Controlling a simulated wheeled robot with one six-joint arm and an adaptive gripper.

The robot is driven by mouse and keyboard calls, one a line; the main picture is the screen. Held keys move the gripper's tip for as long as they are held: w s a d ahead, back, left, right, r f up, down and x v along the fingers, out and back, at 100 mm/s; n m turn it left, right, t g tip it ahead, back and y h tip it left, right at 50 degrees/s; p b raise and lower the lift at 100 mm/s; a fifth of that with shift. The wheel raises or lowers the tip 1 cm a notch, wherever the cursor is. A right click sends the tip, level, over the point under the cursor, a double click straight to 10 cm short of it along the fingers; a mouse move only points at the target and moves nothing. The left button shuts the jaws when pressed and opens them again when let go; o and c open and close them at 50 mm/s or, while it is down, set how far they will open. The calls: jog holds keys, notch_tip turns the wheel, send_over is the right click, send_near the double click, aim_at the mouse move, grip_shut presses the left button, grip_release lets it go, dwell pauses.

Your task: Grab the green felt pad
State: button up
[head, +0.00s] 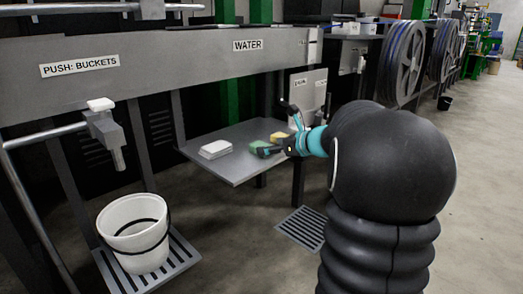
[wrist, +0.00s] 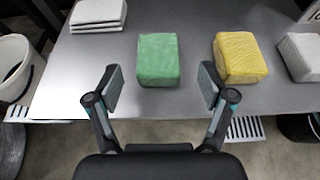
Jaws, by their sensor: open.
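The green felt pad (wrist: 158,60) is a thick block lying on the grey metal shelf (wrist: 190,105) in the wrist view. In the head view only a small green part (head: 257,144) shows, mostly hidden by my gripper (head: 267,151). In the wrist view my gripper (wrist: 160,82) is open and empty. Its two fingers stand apart, left and right of the pad's near end, with a gap on each side. The pad lies roughly centred between them, its body extending beyond the fingertips.
A yellow block (wrist: 240,58) lies close right of the green pad, near the right finger. A grey-white block (wrist: 301,56) is farther right. A stack of white pads (wrist: 98,14) is at the left. A white bucket (head: 134,232) stands below on a grate.

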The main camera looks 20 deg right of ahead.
aim_at(262, 145)
jog(key=x, duration=0.4)
jog(key=shift+w+a, duration=0.2)
jog(key=shift+w, duration=0.1)
jog(key=c, duration=0.9)
